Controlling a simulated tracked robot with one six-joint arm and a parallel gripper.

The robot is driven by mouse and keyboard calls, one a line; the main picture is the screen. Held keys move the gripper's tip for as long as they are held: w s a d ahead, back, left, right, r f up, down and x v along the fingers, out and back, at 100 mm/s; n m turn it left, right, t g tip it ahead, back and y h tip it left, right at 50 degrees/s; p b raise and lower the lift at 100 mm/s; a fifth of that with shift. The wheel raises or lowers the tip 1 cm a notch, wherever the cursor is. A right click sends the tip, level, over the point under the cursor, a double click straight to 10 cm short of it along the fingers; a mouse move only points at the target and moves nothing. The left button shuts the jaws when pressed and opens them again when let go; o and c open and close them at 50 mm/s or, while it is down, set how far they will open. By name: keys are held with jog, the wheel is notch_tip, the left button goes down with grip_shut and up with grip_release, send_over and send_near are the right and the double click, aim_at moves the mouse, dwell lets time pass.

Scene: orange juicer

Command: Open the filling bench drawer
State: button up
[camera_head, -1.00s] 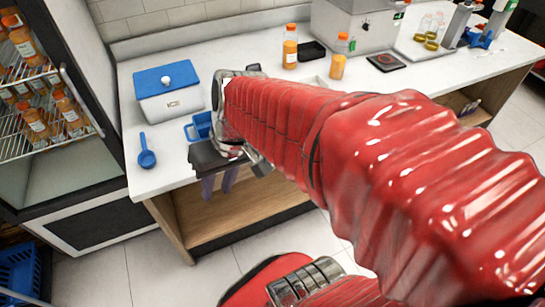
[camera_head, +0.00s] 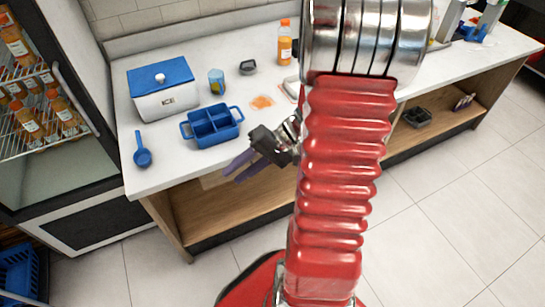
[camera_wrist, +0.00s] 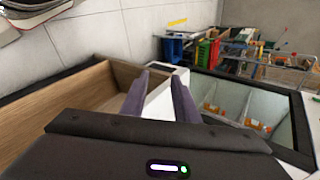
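The white-topped filling bench (camera_head: 170,180) runs across the head view, with an open wooden compartment (camera_head: 225,215) below its front edge. A small pale wooden piece (camera_head: 212,181) shows under the edge beside my fingers; I cannot tell whether it is the drawer front. My gripper (camera_head: 230,172) is at this front edge, its purple fingers pointing left. In the wrist view my fingers (camera_wrist: 161,76) stand apart with nothing seen gripped. The white bench edge (camera_wrist: 158,104) shows between them, and wooden boards (camera_wrist: 60,105) lie to the left. No handle is visible.
On the bench are a blue divided tray (camera_head: 213,128), a blue-lidded box (camera_head: 166,100), a blue scoop (camera_head: 142,152), a cup (camera_head: 217,82) and an orange bottle (camera_head: 285,45). A fridge (camera_head: 40,100) stands left. The tiled floor (camera_head: 430,210) at right is clear.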

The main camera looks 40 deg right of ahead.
jog(key=s+d+f+m+t+h, duration=0.3)
jog(key=d+f+m+t, duration=0.2)
jog(key=d+f, duration=0.4)
jog(key=s+d+f+m+t+h, duration=0.3)
jog(key=d+f, duration=0.6)
jog(key=d, duration=0.4)
jog(key=m+t+h, duration=0.1)
jog(key=m+t, duration=0.1)
jog(key=t, duration=0.1)
jog(key=shift+s+d+m+h, duration=0.2)
jog(key=shift+d+m+h, duration=0.1)
jog(key=shift+d+m, duration=0.1)
jog(key=shift+w+a+f, duration=0.1)
jog(key=shift+w, duration=0.05)
jog(key=x, duration=1.3)
jog(key=shift+w+a, duration=0.15)
jog(key=shift+w, duration=0.15)
jog(key=shift+c, duration=0.4)
jog(key=shift+f, duration=0.1)
grip_shut()
